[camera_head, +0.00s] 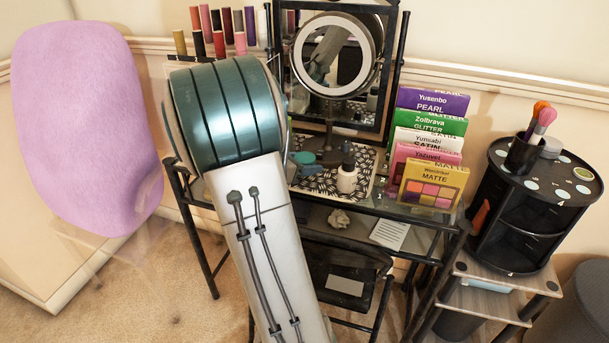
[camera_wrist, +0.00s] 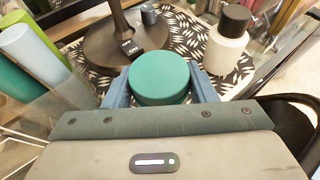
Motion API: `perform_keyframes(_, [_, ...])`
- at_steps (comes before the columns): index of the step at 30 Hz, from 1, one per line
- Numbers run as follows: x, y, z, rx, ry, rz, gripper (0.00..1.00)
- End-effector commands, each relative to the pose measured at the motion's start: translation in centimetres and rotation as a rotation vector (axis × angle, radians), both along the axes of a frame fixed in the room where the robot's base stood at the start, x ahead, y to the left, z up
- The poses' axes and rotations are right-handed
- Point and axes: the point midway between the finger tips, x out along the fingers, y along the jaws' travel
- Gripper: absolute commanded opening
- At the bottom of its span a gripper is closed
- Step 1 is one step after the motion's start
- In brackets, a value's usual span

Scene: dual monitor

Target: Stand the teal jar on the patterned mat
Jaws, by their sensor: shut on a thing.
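The teal jar (camera_wrist: 160,72) has a round, flat top facing the wrist camera. My gripper (camera_wrist: 160,88) is shut on it, with one blue finger on either side. The black and white patterned mat (camera_wrist: 188,32) lies behind and around the jar in the wrist view, and also shows in the head view (camera_head: 365,162). In the head view the jar (camera_head: 303,157) shows in part at the mat's left side, beside my arm, which hides most of my gripper. The jar looks upright. I cannot tell whether its base touches the mat.
A white bottle with a black cap (camera_head: 347,179) stands on the mat, right of the jar. A round mirror's dark base (camera_wrist: 112,45) is behind the jar at left. Palette boxes (camera_head: 430,150) stand at the right and several lipsticks (camera_head: 220,30) at the back left.

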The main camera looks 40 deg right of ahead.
Motion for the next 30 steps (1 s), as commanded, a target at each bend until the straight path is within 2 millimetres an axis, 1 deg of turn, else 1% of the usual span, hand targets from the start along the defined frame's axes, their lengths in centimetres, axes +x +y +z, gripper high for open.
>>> perform_keyframes(1, [0.0, 0.0, -1.1, 0.001, 0.004, 0.001, 0.28])
perform_keyframes(3, [-0.1, 0.0, -2.3, 0.001, 0.004, 0.000, 0.28])
perform_keyframes(6, [0.0, 0.0, -3.3, 0.001, 0.003, 0.000, 0.28])
perform_keyframes(13, [0.0, 0.0, -3.2, 0.000, 0.001, 0.000, 0.28])
perform_keyframes(17, [0.0, 0.0, -3.6, 0.000, 0.001, 0.000, 0.28])
perform_keyframes(18, [0.0, 0.0, -3.6, 0.000, 0.001, 0.000, 0.54])
perform_keyframes(20, [-0.1, 0.0, -3.5, 0.001, 0.001, 0.000, 0.71])
perform_keyframes(21, [0.0, 0.0, -3.5, 0.001, 0.001, 0.000, 0.73])
perform_keyframes(30, [-0.1, 0.0, -3.2, 0.001, 0.000, 0.000, 0.73])
